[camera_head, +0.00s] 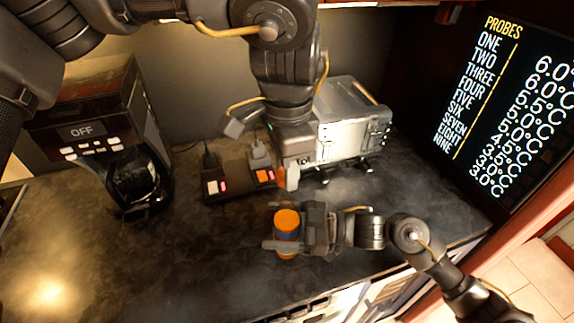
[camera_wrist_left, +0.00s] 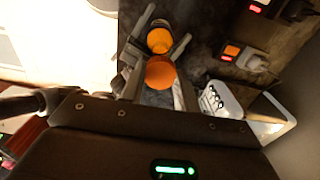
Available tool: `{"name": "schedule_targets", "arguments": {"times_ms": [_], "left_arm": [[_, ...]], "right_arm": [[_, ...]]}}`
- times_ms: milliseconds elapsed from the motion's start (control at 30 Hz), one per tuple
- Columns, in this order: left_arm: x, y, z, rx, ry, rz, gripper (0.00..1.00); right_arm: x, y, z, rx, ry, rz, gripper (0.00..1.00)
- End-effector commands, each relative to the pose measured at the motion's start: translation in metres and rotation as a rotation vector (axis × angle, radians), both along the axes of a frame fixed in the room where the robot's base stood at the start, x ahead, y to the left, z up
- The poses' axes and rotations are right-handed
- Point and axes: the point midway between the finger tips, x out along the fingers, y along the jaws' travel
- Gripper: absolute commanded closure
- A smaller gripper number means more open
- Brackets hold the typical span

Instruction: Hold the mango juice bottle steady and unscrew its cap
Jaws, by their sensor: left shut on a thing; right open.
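The bottle's orange top also shows in the left wrist view (camera_wrist_left: 158,40). My left gripper (camera_head: 288,180) is above and behind the bottle, apart from it in the head view. In the left wrist view it is shut on a round orange cap (camera_wrist_left: 160,73), nearer the camera than the bottle. The cap is mostly hidden in the head view.
A coffee machine (camera_head: 105,140) stands at the left and a silver appliance (camera_head: 350,120) behind my left gripper. Power strips (camera_head: 214,187) with plugs lie behind the bottle. A probe display (camera_head: 500,110) is at the right. The front-left counter is clear.

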Motion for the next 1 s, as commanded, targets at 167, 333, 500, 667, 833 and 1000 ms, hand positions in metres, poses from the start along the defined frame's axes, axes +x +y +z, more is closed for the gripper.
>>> {"name": "schedule_targets", "arguments": {"times_ms": [167, 333, 500, 667, 833, 1000], "left_arm": [[0.000, 0.000, -0.003, 0.000, 0.000, 0.000, 0.96], [0.000, 0.000, -0.012, 0.000, 0.000, 0.000, 0.96], [0.000, 0.000, -0.022, 0.000, 0.000, 0.000, 0.96], [0.000, 0.000, -0.029, 0.000, 0.000, 0.000, 0.96], [0.000, 0.000, -0.032, 0.000, 0.000, 0.000, 0.96], [0.000, 0.000, -0.032, 0.000, 0.000, 0.000, 0.96]], "right_arm": [[0.000, -0.007, -0.001, -0.001, 0.000, -0.001, 0.22], [-0.002, -0.036, -0.004, -0.004, -0.001, -0.003, 0.22], [-0.005, -0.073, -0.004, -0.004, -0.001, -0.003, 0.22], [-0.007, -0.100, -0.003, -0.003, 0.000, -0.002, 0.22], [-0.008, -0.116, -0.001, -0.001, 0.000, 0.000, 0.22], [-0.009, -0.120, 0.000, 0.000, 0.000, 0.000, 0.22]]}}
